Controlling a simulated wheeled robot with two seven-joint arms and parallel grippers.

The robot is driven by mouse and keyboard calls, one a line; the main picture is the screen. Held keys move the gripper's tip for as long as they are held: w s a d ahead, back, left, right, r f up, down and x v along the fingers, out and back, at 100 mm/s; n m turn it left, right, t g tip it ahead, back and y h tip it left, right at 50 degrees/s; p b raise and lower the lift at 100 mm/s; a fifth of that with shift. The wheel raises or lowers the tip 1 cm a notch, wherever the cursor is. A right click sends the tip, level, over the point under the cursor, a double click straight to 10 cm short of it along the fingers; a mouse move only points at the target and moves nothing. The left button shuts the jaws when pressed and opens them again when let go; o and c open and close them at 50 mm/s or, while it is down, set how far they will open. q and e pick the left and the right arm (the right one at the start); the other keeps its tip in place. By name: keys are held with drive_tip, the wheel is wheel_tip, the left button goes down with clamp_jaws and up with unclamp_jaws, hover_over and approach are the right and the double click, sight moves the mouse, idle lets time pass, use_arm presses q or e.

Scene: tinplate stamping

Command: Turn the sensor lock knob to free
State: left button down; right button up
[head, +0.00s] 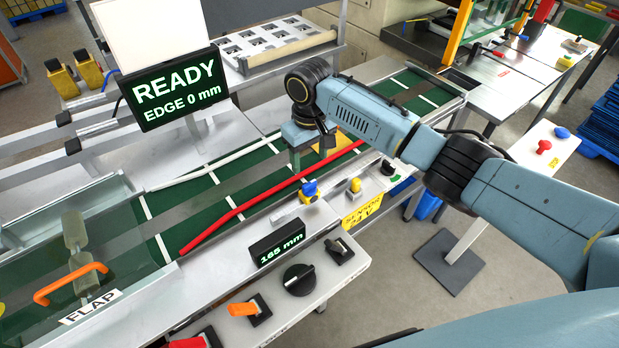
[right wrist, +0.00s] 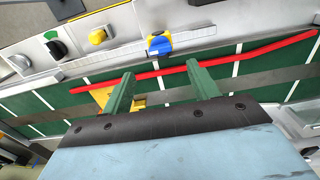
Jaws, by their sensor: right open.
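A blue knob (head: 308,190) sits on a small mount with yellow parts on the silver rail at the conveyor's near side. It also shows in the right wrist view (right wrist: 159,44), beyond the red guide strip; which knob is the sensor lock is not readable. My right gripper (head: 309,160) is above the green belt, on the far side of the blue knob. In the right wrist view my right gripper (right wrist: 160,71) has its two green fingers wide apart, with nothing between them, short of the knob and not touching it. My left gripper is not in view.
A red guide strip (head: 270,197) runs along the belt. A yellow knob (head: 355,185) and a black knob (head: 388,168) stand right of the blue one. A 165 mm display (head: 278,245) and a large black dial (head: 298,279) are nearer. A READY screen (head: 173,88) stands at left.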

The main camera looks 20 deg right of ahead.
sight(310, 183)
wheel_tip(310, 183, down, 8)
drive_tip(key=shift+f, duration=0.2)
drive_tip(key=c, duration=1)
